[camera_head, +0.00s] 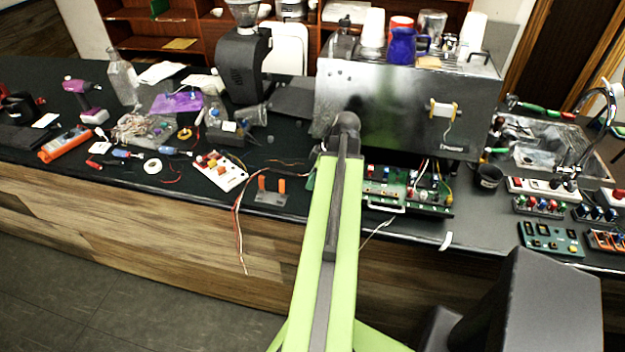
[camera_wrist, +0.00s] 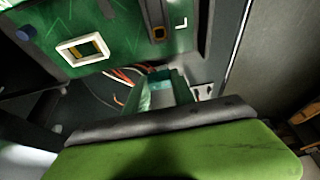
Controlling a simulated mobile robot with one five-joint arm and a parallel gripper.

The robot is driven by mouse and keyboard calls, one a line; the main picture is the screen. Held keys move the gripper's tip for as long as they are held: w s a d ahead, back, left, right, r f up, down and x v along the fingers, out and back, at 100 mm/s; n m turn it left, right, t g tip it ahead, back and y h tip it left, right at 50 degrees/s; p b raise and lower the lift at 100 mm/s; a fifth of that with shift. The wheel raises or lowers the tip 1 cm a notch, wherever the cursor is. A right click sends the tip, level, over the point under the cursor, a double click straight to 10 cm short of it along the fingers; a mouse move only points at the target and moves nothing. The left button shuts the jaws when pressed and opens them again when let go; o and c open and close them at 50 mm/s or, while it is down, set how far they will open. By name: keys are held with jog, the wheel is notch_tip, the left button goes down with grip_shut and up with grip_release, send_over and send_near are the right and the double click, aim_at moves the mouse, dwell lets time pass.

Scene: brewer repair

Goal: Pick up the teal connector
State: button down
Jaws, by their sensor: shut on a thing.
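The teal connector (camera_wrist: 163,92) shows in the wrist view just beyond the front edge of my gripper (camera_wrist: 165,104). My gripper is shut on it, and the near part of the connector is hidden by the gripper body. Orange, red and white wires show just behind the connector. In the head view a small teal edge (camera_head: 311,178) shows just left of my arm, which hides the gripper itself. A green circuit board (camera_wrist: 115,28) with a white-framed socket (camera_wrist: 83,50) fills the upper left of the wrist view.
In the head view a steel espresso machine (camera_head: 400,105) stands behind my arm, with the open board bay (camera_head: 410,190) below it. A white button panel (camera_head: 220,170) and a small holder with orange posts (camera_head: 270,197) lie to the left. Loose wires (camera_head: 238,225) hang over the counter's front edge.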

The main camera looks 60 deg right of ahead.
notch_tip(320, 180, up, 5)
jog(key=p, duration=0.4)
jog(key=shift+f, duration=0.2)
jog(key=s+d+r+p, duration=0.6)
jog(key=s+d, duration=0.2)
jog(key=shift+d, duration=0.3)
